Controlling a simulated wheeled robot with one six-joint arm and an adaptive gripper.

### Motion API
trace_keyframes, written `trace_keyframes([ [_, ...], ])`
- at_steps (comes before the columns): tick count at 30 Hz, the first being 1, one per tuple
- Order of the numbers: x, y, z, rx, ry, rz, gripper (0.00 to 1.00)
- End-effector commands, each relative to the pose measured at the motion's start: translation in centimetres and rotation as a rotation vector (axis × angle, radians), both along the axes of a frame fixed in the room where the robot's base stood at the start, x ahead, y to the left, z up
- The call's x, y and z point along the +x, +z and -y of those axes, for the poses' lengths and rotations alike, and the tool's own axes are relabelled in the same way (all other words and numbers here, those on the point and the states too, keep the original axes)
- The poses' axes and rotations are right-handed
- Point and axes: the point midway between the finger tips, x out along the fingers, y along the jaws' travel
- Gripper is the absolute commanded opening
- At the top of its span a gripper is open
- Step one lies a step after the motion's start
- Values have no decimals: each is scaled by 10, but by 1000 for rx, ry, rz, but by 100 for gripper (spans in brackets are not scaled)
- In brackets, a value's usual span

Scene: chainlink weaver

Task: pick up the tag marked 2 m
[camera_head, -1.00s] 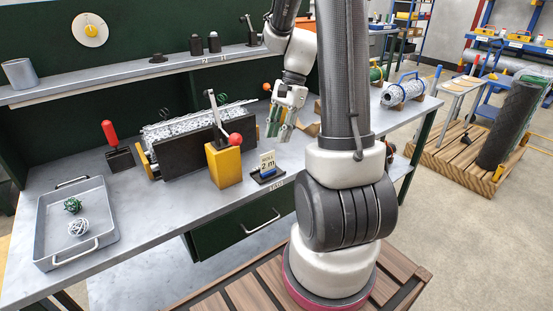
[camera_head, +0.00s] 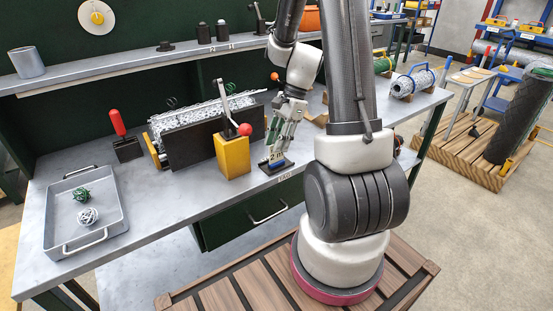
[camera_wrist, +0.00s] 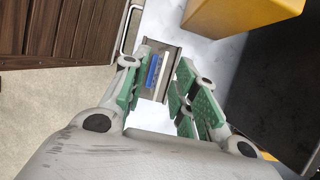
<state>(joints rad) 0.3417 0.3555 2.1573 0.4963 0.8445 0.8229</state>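The 2 m tag (camera_head: 276,157) is a small pale card upright in a dark stand with a blue part, near the bench's front edge. It is partly covered by my gripper in the head view. In the wrist view the stand (camera_wrist: 149,93) shows from above, with a blue strip and a white strip between my fingers. My gripper (camera_wrist: 163,70) is open, pointing down, with green pads on both sides of the strips. In the head view my gripper (camera_head: 275,148) is right at the tag. I cannot tell whether the pads touch it.
A yellow block (camera_head: 233,157) with a red-knobbed lever stands close left of the tag. A grey tray (camera_head: 60,232) with two wire balls lies at the left. The bench between tray and yellow block is clear.

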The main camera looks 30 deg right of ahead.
Motion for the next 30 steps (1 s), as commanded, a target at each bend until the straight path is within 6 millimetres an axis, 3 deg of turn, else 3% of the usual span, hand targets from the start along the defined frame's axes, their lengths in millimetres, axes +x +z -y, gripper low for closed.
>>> trace_keyframes([
  [7, 0, -2, -1, -1, 1, 1, 29],
  [12, 0, -2, -1, 0, 1, 1, 0],
  [24, 0, 1, -1, -1, 1, 3, 0],
  [30, 2, 33, 0, -3, 2, 8, 0],
])
